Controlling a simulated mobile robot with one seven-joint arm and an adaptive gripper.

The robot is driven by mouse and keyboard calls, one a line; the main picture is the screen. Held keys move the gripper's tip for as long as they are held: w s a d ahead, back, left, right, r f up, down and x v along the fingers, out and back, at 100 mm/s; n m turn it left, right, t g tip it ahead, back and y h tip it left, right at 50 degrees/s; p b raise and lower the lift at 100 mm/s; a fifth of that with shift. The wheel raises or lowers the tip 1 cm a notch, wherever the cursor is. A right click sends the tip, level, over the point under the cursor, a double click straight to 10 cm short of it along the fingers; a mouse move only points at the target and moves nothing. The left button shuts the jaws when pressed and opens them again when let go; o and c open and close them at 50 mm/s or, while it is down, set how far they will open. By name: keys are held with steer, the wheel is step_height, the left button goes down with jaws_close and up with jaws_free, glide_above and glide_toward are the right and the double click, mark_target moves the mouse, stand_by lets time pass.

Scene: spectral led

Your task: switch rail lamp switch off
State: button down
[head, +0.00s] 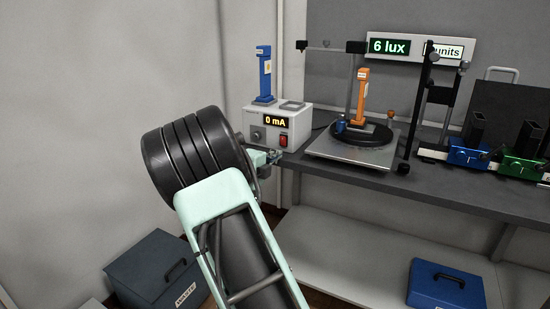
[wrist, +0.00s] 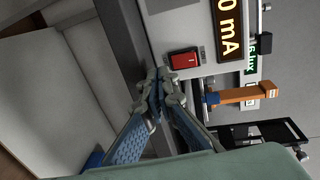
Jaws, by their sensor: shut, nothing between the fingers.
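A red rocker switch (head: 283,140) sits at the lower right of the front face of a white box whose display (head: 276,121) reads 0 mA. In the wrist view the red switch (wrist: 184,60) is close to my fingertips. My gripper (wrist: 160,88) is shut and empty, its tips beside the switch; I cannot tell whether they touch the box. In the head view my gripper (head: 270,160) shows just below and left of the switch, partly hidden behind my arm. No readable label marks this as the rail lamp switch.
The box (head: 258,137) stands at the left end of a dark bench (head: 448,187). To its right are a metal stage (head: 350,152) with an orange holder (head: 361,96), black posts, and blue and green mounts. A screen (head: 388,47) reads 6 lux. Bins stand below.

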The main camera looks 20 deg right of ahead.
steer(key=s+a+f+p, duration=0.2)
steer(key=s+a, duration=0.4)
steer(key=a, duration=0.2)
steer(key=shift+s+a, duration=0.15)
steer(key=shift+s, duration=0.05)
stand_by(0.3)
